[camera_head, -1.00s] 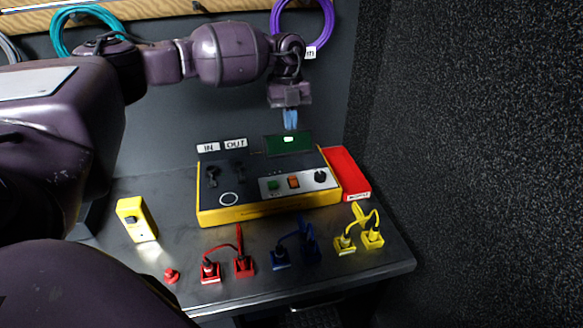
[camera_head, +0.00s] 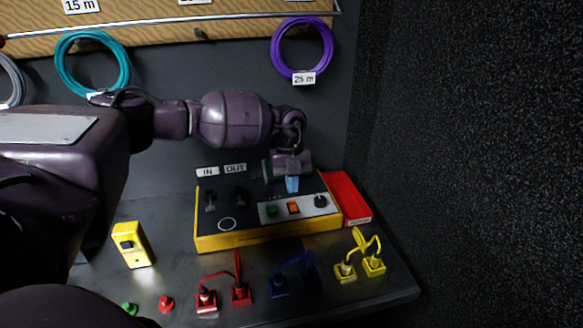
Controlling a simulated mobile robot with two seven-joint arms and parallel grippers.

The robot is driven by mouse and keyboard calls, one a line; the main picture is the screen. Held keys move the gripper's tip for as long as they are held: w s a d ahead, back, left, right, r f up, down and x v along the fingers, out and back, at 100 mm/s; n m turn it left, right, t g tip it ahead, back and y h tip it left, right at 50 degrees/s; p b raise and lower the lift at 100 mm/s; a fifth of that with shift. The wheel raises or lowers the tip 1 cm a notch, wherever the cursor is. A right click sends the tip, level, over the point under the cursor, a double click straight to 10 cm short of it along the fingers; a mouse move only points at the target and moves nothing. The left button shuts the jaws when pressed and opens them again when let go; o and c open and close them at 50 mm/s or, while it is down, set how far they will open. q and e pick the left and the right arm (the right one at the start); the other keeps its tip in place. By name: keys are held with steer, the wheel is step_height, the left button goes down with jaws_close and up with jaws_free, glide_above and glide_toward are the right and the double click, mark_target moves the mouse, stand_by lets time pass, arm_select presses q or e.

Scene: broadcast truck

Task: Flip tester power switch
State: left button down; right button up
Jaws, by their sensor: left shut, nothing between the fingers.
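The tester (camera_head: 270,239) is a yellow box with a dark top, standing on the dark bench. Its grey control strip carries a green button (camera_head: 271,210), an orange switch (camera_head: 293,207) and a black knob (camera_head: 320,201). My left gripper (camera_head: 292,186) points down over the tester, its blue fingertips shut and empty just behind the orange switch. I cannot tell whether the fingertips touch the tester. The gripper hides most of the tester's green screen. My right gripper is not in view.
A red tray (camera_head: 346,193) sits against the tester's right side. Red plugs (camera_head: 240,292), blue plugs (camera_head: 280,286) and yellow plugs (camera_head: 373,265) with cables stand in front. A yellow handheld device (camera_head: 132,245) stands left. Cable coils, including a purple one (camera_head: 275,52), hang behind.

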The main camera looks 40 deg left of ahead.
mark_target(291, 201)
arm_select(q)
steer(key=f, duration=0.3)
steer(key=shift+w+a, duration=0.2)
steer(key=shift+w, duration=0.05)
steer(key=shift+f, duration=0.25)
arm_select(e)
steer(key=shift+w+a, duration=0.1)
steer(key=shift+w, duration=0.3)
arm_select(q)
steer(key=shift+b, duration=0.3)
steer(key=shift+a+f+g+h+b, duration=0.2)
steer(key=shift+f+g+h+b, duration=0.15)
steer(key=shift+f, duration=0.2)
steer(key=shift+w+f, duration=0.1)
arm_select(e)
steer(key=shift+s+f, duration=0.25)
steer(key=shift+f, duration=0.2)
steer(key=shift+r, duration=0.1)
